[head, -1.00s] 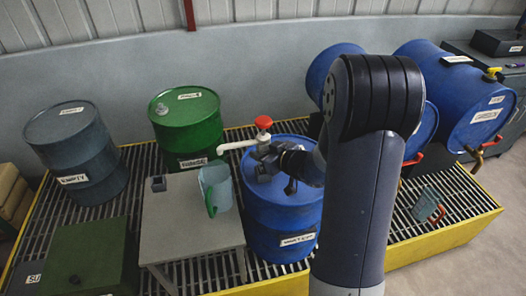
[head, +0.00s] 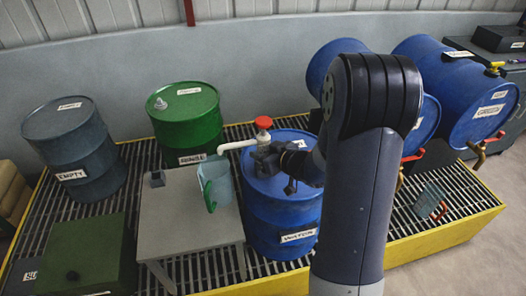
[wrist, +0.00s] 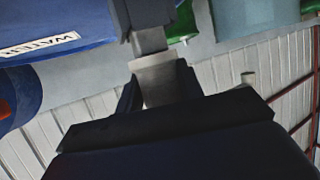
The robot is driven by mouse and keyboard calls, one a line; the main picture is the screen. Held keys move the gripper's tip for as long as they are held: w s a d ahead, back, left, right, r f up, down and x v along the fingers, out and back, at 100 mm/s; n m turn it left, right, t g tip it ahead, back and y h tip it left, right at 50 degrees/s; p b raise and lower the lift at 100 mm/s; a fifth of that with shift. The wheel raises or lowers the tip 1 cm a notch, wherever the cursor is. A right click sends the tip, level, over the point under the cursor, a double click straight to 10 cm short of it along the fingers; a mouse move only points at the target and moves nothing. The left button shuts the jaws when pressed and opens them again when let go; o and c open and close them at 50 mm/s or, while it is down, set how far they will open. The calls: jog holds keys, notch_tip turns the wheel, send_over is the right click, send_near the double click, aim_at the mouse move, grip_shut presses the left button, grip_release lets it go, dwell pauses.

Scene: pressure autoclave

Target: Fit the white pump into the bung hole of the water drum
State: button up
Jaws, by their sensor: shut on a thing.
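The white pump (head: 238,145) has a red knob (head: 263,123) and a white spout pointing left. It is upright over the top of the blue water drum (head: 272,220). My gripper (head: 266,160) is shut on the pump's body below the spout. The gripper hides the pump's lower end and the bung hole, so I cannot tell whether the pump is in the hole or above it. In the wrist view, a pale upright part (wrist: 155,75) shows between dark gripper parts, and the water drum's label (wrist: 40,47) is at the upper left.
A grey table (head: 185,225) with a clear jug (head: 219,180) stands left of the drum, the jug close under the spout. A green drum (head: 187,130) and a grey "EMPTY" drum (head: 75,145) stand behind. Blue drums (head: 475,105) lie at right. Grating (head: 395,225) covers the floor.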

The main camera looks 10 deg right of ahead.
jog(key=shift+f+b, duration=0.5)
jog(key=shift+f, duration=0.2)
jog(key=o, duration=1.3)
jog(key=p+v, duration=0.1)
jog(key=v, duration=1)
jog(key=shift+w, duration=0.1)
jog(key=x, duration=1)
jog(key=shift+w+a+r, duration=0.2)
jog(key=shift+w, duration=0.15)
jog(key=shift+r, duration=0.2)
jog(key=shift+s, duration=0.1)
